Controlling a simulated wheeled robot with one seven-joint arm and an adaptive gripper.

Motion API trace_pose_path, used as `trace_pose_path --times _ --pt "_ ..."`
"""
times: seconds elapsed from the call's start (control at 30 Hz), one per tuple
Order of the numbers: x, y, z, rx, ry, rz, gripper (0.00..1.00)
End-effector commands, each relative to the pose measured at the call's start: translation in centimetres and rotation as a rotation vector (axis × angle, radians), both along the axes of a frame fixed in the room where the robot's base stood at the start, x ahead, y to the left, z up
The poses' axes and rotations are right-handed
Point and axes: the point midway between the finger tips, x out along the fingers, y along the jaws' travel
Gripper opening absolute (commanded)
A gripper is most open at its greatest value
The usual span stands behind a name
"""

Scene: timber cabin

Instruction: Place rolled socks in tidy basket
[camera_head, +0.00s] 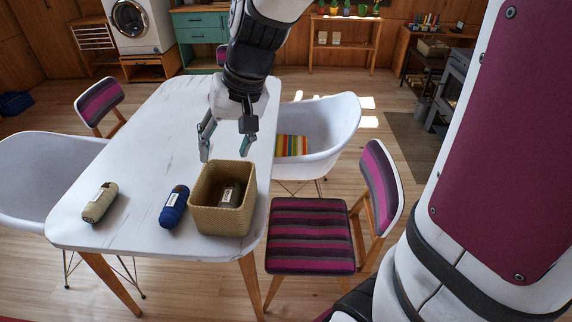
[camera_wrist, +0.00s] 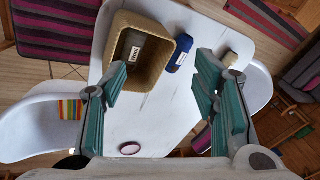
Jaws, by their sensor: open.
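A woven tan basket (camera_head: 222,213) stands near the front right corner of the white table. One rolled dark sock bundle (camera_head: 230,195) with a pale label lies inside it. A blue sock roll (camera_head: 174,207) lies on the table just left of the basket. A beige sock roll (camera_head: 99,202) lies further left, near the front edge. My gripper (camera_head: 226,148) is open and empty above the table, behind the basket. In the wrist view, the basket (camera_wrist: 165,84), the blue roll (camera_wrist: 181,55) and the beige roll (camera_wrist: 227,59) show beyond my open fingers (camera_wrist: 165,95).
The white table (camera_head: 150,130) has free room behind the rolls. White tub chairs (camera_head: 335,118) and striped chairs (camera_head: 310,235) stand around it. A washing machine (camera_head: 133,22) and a green cabinet (camera_head: 200,30) stand at the back.

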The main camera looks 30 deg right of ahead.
Motion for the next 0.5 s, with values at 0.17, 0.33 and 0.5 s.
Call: trace_pose_path --times 0.17,0.33,0.5 --pt "-6.0 0.0 3.7 -0.083 -0.064 0.085 0.55" --pt "-11.6 -0.7 5.4 -0.182 -0.118 0.146 0.55" --pt "-15.7 -1.6 6.0 -0.270 -0.159 0.178 0.55"
